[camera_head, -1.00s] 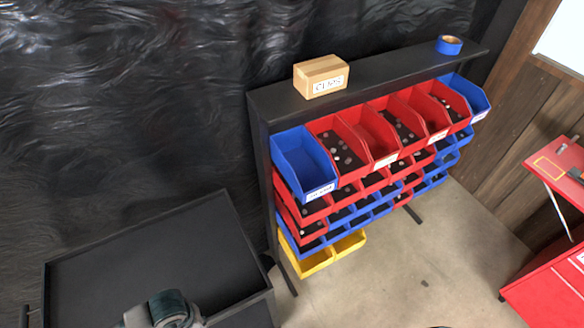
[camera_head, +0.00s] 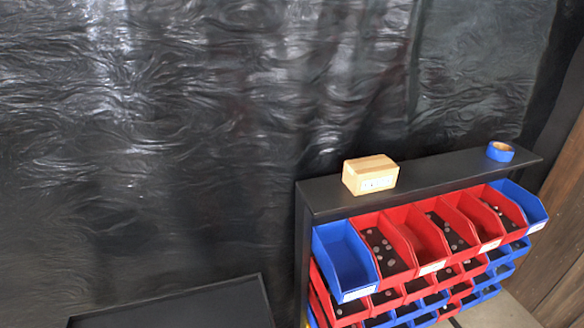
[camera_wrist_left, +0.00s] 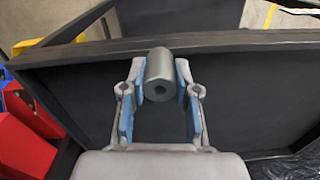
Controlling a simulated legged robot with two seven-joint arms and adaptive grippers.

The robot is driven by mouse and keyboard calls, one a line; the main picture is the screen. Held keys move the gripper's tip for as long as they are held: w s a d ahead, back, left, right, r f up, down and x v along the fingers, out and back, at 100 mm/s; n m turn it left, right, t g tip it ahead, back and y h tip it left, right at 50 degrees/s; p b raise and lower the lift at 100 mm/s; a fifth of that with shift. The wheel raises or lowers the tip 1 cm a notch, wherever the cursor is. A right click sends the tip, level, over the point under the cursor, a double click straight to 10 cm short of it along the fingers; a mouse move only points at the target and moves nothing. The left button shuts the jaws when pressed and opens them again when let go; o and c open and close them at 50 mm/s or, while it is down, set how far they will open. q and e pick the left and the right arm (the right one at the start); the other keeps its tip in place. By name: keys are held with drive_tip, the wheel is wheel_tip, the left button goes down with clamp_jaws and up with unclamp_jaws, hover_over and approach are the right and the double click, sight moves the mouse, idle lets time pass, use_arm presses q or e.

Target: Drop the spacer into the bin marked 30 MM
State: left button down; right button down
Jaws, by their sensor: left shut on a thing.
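In the head view, the bin rack holds a blue bin (camera_head: 344,258) at the left end of the top row and another blue bin (camera_head: 520,203) at the right end. Both have white labels, too small to read. Neither gripper shows in the head view.
A black cart top (camera_head: 190,305) stands at lower left. Dark sheeting covers the wall.

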use_arm(q)
drive_tip(key=w+r, duration=0.4)
drive_tip(key=w, duration=0.6)
drive_tip(key=w+r+m, duration=0.1)
drive_tip(key=w+r, duration=0.4)
drive_tip(key=w, duration=0.4)
drive_tip(key=shift+w+d+m, duration=0.3)
drive_tip(key=shift+w, duration=0.05)
drive_tip(key=shift+a, duration=0.2)
